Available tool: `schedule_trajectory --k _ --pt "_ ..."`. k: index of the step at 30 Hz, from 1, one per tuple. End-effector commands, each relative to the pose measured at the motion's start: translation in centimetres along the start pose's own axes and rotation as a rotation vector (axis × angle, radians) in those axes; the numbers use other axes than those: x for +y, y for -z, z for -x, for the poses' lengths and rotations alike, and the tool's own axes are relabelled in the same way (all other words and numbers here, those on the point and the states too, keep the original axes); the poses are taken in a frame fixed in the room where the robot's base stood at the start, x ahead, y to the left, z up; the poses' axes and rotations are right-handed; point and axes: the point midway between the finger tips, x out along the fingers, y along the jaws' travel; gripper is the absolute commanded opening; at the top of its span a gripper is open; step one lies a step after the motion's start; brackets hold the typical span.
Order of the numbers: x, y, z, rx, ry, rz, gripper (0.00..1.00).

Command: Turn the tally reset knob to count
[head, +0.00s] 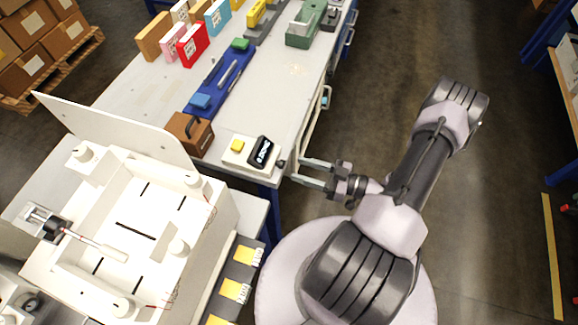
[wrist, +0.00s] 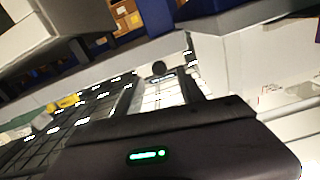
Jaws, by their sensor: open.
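The tally counter is a small white box (head: 240,160) with a yellow button (head: 237,146) and a tilted black display (head: 261,151), at the near right corner of the long workbench. The display's lettering is too small to read. A small dark round knob (head: 281,163) sticks out of its right side; this looks like the reset knob. In the wrist view a dark round knob (wrist: 158,68) shows ahead, between the fingers. My gripper (head: 302,170) is open and empty, just right of the knob and apart from it. The knob's setting cannot be read.
A brown box with a dark handle (head: 188,135) stands left of the counter. A blue tray (head: 222,85) and several coloured boxes lie farther back. The white plotter (head: 125,235) fills the lower left. Open floor (head: 500,190) lies to the right.

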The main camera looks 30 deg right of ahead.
Motion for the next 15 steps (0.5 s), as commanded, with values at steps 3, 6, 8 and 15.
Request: schedule_trajectory --k 3,6,8,15 --pt "-0.1 -0.1 -2.3 0.0 0.004 0.001 0.46" --pt "0.0 -0.1 -3.5 0.0 0.002 0.001 0.46" --pt "0.0 -0.1 -3.9 0.0 0.001 0.001 0.46" --pt "0.0 0.0 -4.3 0.0 -0.001 0.001 0.46"
